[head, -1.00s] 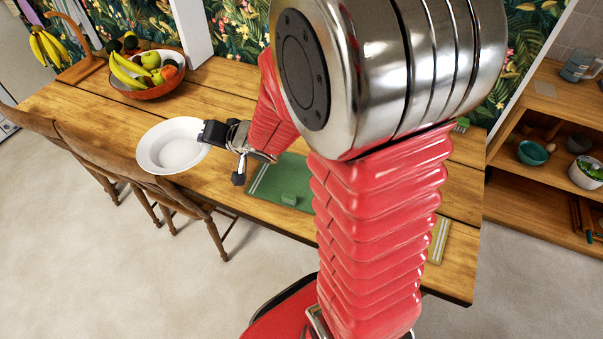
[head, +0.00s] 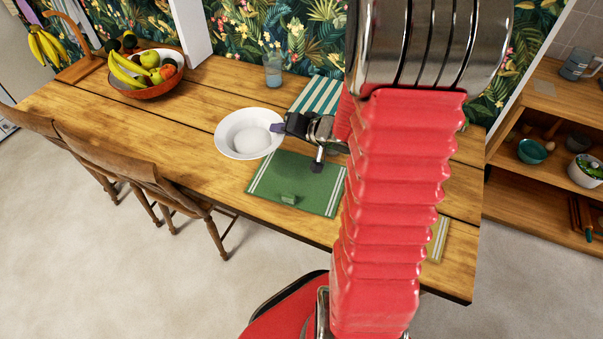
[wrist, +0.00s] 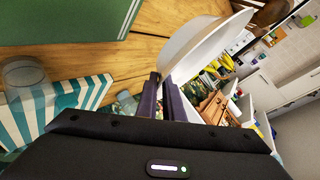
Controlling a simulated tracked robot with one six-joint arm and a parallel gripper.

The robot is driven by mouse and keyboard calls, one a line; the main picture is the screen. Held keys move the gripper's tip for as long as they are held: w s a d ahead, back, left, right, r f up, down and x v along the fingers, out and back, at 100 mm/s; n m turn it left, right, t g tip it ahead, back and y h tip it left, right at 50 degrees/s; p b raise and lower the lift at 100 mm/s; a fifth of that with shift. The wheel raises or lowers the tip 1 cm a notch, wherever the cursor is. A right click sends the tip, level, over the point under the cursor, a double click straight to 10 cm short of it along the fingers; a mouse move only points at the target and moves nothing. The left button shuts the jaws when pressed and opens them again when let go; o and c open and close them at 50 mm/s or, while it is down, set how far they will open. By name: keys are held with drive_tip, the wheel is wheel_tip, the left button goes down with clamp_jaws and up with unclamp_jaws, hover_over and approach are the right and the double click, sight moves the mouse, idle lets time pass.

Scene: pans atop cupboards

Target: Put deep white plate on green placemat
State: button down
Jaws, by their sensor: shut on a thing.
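The deep white plate (head: 233,147) is in my gripper (head: 280,129), which is shut on its right rim. In the head view the plate appears above the table, just left of the far end of the green placemat (head: 318,182). In the wrist view the gripper's fingers (wrist: 162,95) pinch the edge of the plate (wrist: 205,42), and the placemat (wrist: 65,18) is at the top left. The plate's exact height over the table is hard to tell.
A fruit bowl (head: 146,88) stands at the table's far left. A glass (head: 273,70) and a teal-striped mat (head: 318,95) are at the back. Wooden chairs (head: 150,180) line the near left edge.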

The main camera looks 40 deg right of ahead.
drive_tip(key=m, duration=0.1)
hover_over(327, 172)
wheel_tip(327, 172, down, 3)
drive_tip(key=shift+w, duration=0.1)
drive_tip(key=shift+f, duration=2.95)
drive_tip(key=shift+f, duration=2.1)
drive_tip(key=c, duration=2.2)
unclamp_jaws()
drive_tip(key=shift+r, duration=0.1)
drive_tip(key=v, duration=1.2)
